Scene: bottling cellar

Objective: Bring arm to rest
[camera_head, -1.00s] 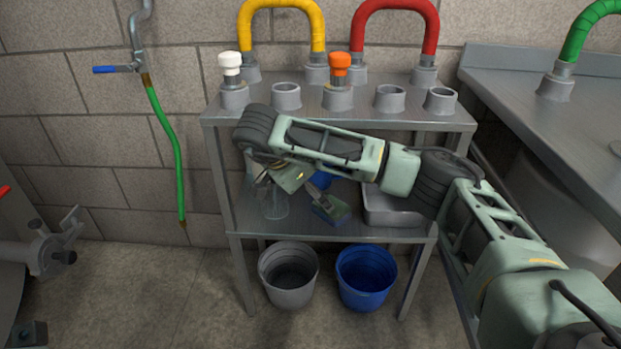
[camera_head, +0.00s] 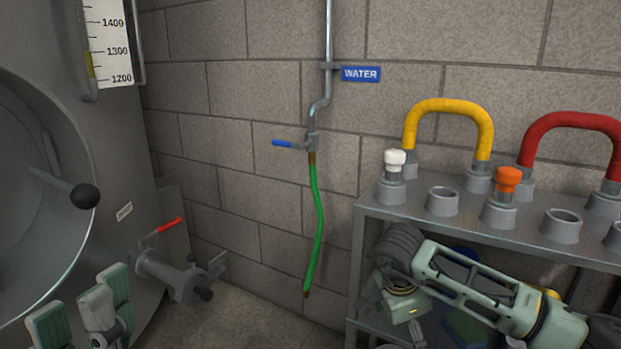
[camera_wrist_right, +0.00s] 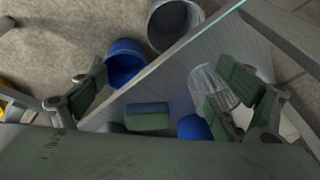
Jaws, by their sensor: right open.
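My right arm (camera_head: 480,290) reaches in from the lower right across the front of the steel rack, its wrist bent down towards the lower shelf. In the head view its fingers are cut off or hidden. In the right wrist view my right gripper (camera_wrist_right: 162,92) is open, its green-padded fingers spread wide with nothing between them. It is over the lower shelf (camera_wrist_right: 170,88). My left gripper (camera_head: 78,312) shows at the bottom left of the head view, fingers apart and empty, in front of the steel tank.
A green-and-blue sponge (camera_wrist_right: 147,117), a clear vessel (camera_wrist_right: 208,85) and a blue item (camera_wrist_right: 193,128) are on the lower shelf. A blue bucket (camera_wrist_right: 123,62) and a grey bucket (camera_wrist_right: 172,25) stand on the floor. A green hose (camera_head: 317,225) hangs on the wall.

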